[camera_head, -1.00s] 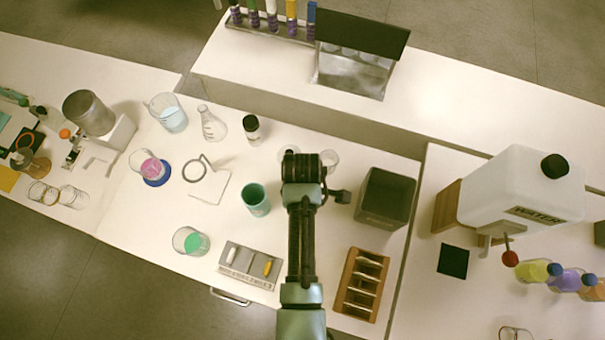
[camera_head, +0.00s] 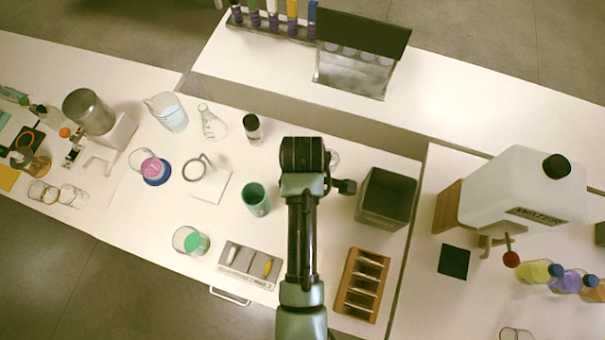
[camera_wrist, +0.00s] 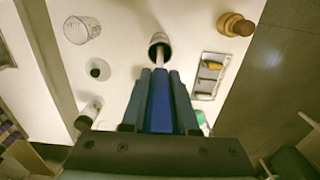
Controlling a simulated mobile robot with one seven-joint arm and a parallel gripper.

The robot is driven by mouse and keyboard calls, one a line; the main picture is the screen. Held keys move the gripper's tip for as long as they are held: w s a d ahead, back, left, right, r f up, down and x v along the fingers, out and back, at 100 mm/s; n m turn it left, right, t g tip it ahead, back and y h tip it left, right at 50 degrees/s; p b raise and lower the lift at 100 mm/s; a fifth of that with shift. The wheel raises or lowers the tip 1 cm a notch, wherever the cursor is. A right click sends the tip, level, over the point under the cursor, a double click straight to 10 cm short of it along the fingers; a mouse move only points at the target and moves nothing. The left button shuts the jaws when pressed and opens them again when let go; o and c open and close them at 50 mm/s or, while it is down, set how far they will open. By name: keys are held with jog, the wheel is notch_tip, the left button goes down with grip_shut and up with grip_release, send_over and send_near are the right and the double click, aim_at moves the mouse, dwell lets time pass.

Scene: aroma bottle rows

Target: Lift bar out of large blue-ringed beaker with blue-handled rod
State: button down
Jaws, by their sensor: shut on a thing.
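My gripper (camera_wrist: 159,78) is shut on a blue handle (camera_wrist: 160,108) in the wrist view. A thin pale rod (camera_wrist: 160,58) runs from the handle toward a round cup (camera_wrist: 153,40); I cannot tell whether its tip is inside or above it. In the head view my fingers and the rod are hidden under my wrist. A beaker with pink contents (camera_head: 150,166) stands at the left with a blue ring (camera_head: 157,180) at its base. A larger beaker with pale blue liquid (camera_head: 168,112) stands behind it. No bar shows clearly in either beaker.
A green cup (camera_head: 256,199) and a grey rack (camera_head: 250,266) with small white and yellow pieces stand left of my arm. A dark open box (camera_head: 386,199) stands right.

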notch_tip(320, 180, up, 11)
jog(key=p, duration=0.2)
jog(key=shift+p, duration=0.4)
jog(key=shift+r+p, duration=0.8)
jog(key=shift+p, duration=0.05)
jog(key=shift+a, duration=0.1)
